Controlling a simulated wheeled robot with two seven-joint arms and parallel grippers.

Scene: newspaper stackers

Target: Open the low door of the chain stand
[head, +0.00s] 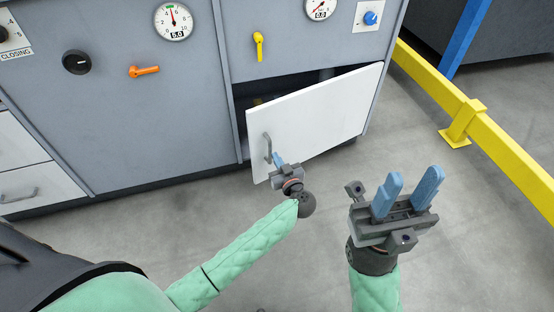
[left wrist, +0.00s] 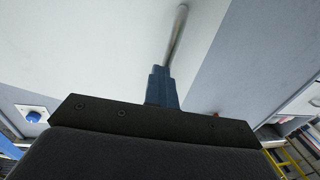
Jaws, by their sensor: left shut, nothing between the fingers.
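The low door (head: 315,112) is a white panel at the bottom right of the grey chain stand (head: 160,95). It stands partly open, its left edge swung out and its right edge by the stand. A grey bar handle (head: 267,148) sits near its left edge. My left gripper (head: 278,160) is shut beside the handle's lower end, with nothing held. In the left wrist view its blue fingers (left wrist: 161,87) are together, with the handle bar (left wrist: 176,35) just beyond the tips; whether they touch is unclear. My right gripper (head: 408,192) is open and empty, over the floor at right.
A dark opening (head: 255,92) shows behind the door. White drawers (head: 32,185) are at the left. A yellow floor rail (head: 490,140) runs along the right. The floor (head: 340,180) before the door is clear apart from my arms.

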